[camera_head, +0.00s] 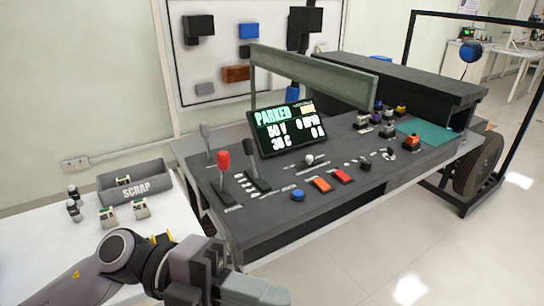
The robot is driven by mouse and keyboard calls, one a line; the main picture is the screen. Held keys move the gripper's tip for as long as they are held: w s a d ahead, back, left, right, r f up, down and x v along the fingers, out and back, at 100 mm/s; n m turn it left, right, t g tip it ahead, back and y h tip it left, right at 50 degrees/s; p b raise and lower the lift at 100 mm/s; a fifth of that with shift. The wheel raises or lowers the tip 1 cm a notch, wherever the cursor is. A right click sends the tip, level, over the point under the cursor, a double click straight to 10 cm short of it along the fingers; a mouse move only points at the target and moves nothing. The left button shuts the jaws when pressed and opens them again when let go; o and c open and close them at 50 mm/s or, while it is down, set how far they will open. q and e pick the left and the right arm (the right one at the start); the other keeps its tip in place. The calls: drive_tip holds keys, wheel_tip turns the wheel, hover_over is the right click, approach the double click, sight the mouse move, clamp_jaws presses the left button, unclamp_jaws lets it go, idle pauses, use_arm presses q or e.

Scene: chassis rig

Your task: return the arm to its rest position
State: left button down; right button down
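My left arm comes in from the lower left, over the front of the white table (35,240). Its gripper (252,288) is at the bottom edge, in front of the near left corner of the dark control console (330,215). The fingers are partly cut off by the frame, so I cannot tell whether they are open or shut. I see nothing held in them. My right arm and gripper are not in view.
The console carries a red-knobbed lever (222,160), several buttons and a lit screen (287,128) reading PARKED. A grey SCRAP bin (155,186) and several small parts stand on the white table, behind my arm. The floor at the lower right is clear.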

use_arm(q)
drive_tip(key=w+a+n+t+h+p, duration=0.3)
drive_tip(key=w+n+t, duration=0.5)
drive_tip(key=n+t, duration=0.7)
drive_tip(key=w+a+f+n+t+y, duration=0.4)
drive_tip(key=a+f+n+t+y, duration=0.35)
drive_tip(key=f+n+y, duration=0.35)
drive_tip(key=s+a+f+n+g+y, duration=0.3)
drive_tip(key=s+f, duration=0.3)
drive_tip(key=f, duration=0.3)
drive_tip(key=s+a+f+n+g+y+p, duration=0.1)
drive_tip(key=s+a+f+n+g+y, duration=0.2)
drive_tip(key=s+a+f, duration=0.3)
wheel_tip(320, 180, down, 4)
drive_tip(key=shift+s+f+n+g+y, duration=0.15)
drive_tip(key=shift+s+n+g+y, duration=0.25)
drive_tip(key=shift+n+y, duration=0.4)
